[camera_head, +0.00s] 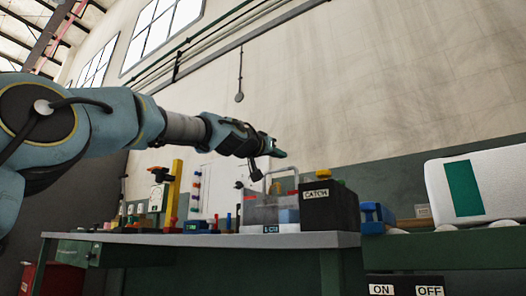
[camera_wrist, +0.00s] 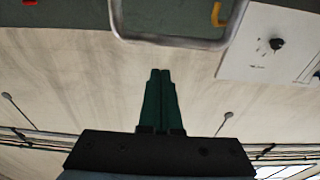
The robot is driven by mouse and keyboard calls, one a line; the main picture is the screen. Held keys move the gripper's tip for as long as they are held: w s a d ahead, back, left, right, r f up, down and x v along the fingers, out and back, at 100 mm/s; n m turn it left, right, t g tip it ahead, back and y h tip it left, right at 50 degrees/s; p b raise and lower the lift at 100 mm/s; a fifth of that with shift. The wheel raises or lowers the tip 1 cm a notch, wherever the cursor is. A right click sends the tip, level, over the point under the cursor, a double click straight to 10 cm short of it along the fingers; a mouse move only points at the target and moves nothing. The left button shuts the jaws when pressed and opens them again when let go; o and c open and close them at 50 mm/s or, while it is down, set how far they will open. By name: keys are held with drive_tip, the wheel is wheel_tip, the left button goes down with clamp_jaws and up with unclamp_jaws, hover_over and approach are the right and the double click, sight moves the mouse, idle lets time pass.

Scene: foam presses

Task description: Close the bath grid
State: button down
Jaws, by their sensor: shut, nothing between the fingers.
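A clear bath-like box (camera_head: 262,212) with a small label stands on the bench. A pale bent bar (camera_head: 281,171) rises above it like a handle; I cannot tell for sure that it belongs to the bath grid. A grey bar of similar shape (camera_wrist: 172,43) crosses the top of the wrist view. My gripper (camera_head: 281,153) is above the box, just above and left of the bar's top. In the wrist view my gripper (camera_wrist: 160,72) has its green fingers together and empty, apart from the bar in the picture. The grid's mesh cannot be made out.
A black box marked CATCH (camera_head: 331,206) stands right of the bath. A blue item (camera_head: 376,217) and a white block with a green patch (camera_head: 480,186) are further right. A yellow post (camera_head: 174,192) and several small items stand left. The air above the bench (camera_head: 200,238) is open.

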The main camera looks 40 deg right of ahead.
drive_tip(key=shift+a+f+b, duration=0.3)
drive_tip(key=shift+a+b, duration=0.2)
drive_tip(key=shift+b, duration=0.4)
drive_tip(key=s+a+f+b, duration=0.2)
drive_tip(key=a+f+b, duration=0.1)
drive_tip(key=a+b, duration=0.4)
drive_tip(key=shift+s+a+f+b, duration=0.2)
drive_tip(key=shift+a+f+b, duration=0.15)
drive_tip(key=shift+b, duration=0.35)
